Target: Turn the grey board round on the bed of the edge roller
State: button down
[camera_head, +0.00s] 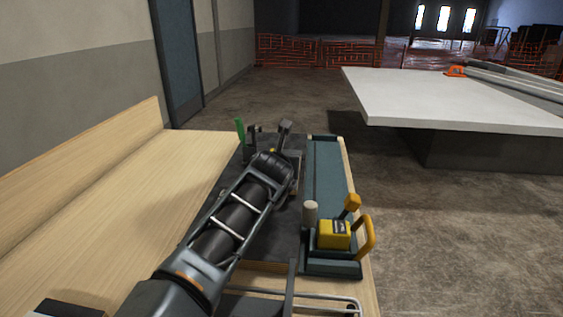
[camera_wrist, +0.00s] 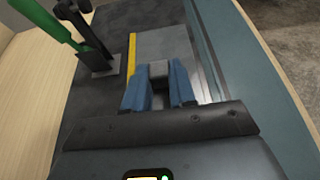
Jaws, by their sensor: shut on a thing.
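The grey board (camera_wrist: 168,42) lies flat on the dark bed (camera_wrist: 75,108) in the wrist view, with a yellow strip along its left edge. My gripper (camera_wrist: 158,80) has its blue fingers shut on a small grey block on the board, which looks like part of it. In the head view the edge roller's dark bed (camera_head: 267,246) runs beside a teal strip (camera_head: 328,178), with a yellow roller unit (camera_head: 334,234) at the near right. My arm covers most of the bed there and hides the fingertips. Only a little of the board shows in the head view.
A green handle (camera_head: 240,135) on a dark clamp stands at the bed's far left. A pale post (camera_head: 310,212) stands by the roller unit. A wooden bench top (camera_head: 120,210) lies left. A large white table (camera_head: 450,100) stands apart at the right, with open floor between.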

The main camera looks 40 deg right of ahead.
jog(key=shift+f+b, duration=0.35)
jog(key=shift+f, duration=0.05)
dwell(0.4)
jog(key=c, duration=0.8)
grip_release()
jog(key=shift+c, duration=0.2)
